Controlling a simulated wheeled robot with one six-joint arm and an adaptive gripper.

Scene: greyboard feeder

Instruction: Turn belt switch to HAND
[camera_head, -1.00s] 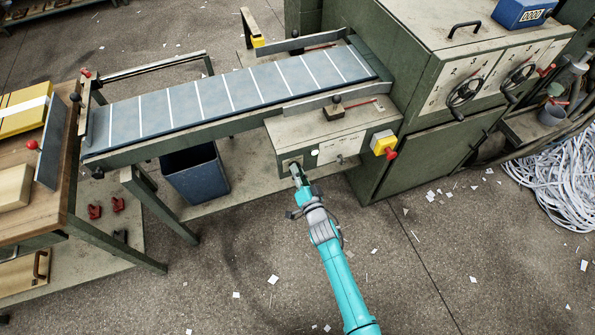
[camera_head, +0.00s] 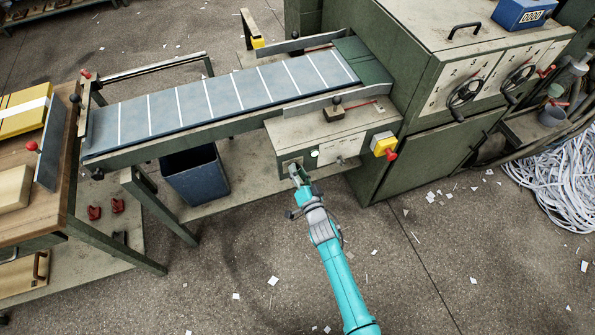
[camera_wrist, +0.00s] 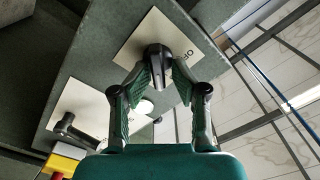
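The belt switch is a black knob (camera_wrist: 157,57) on a cream plate (camera_wrist: 128,50) in the wrist view. Part of a printed word, apparently "OF", shows beside it. The knob's bar points down the picture, toward my gripper. My gripper (camera_wrist: 164,72) is open, with its green-padded fingertips on either side of the knob and a small gap visible between them. In the head view my gripper (camera_head: 302,174) is at the left end of the control box's front face (camera_head: 345,150) and hides most of the switch. I cannot read the knob's setting there.
The conveyor belt (camera_head: 222,97) runs above and left of the box. A yellow box with a red button (camera_head: 384,145) is on the box's right end. A blue bin (camera_head: 195,175) stands under the belt. The floor around my arm is open, with paper scraps.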

